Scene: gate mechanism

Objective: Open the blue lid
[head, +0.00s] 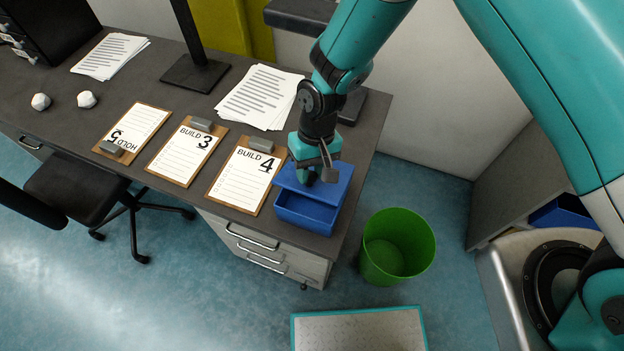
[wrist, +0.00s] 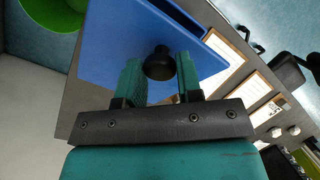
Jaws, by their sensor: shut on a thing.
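The blue lid (wrist: 110,50) belongs to a blue box (head: 308,213) near the right front corner of the desk. In the head view the lid (head: 338,184) is tilted and partly raised, and the box's open front shows beneath it. A dark round knob (wrist: 159,64) stands on the lid. My gripper (wrist: 160,78) is at the knob, with one teal finger on each side of it, shut on it. In the head view my gripper (head: 318,172) is over the lid and hides the knob and part of the lid.
Clipboards marked BUILD 4 (head: 243,178), BUILD 3 (head: 187,153) and HOLD 5 (head: 134,132) lie left of the box on the desk (head: 225,205). Paper sheets (head: 258,97) lie behind. A green bin (head: 397,247) stands on the floor to the right. A chair (head: 80,190) is at left.

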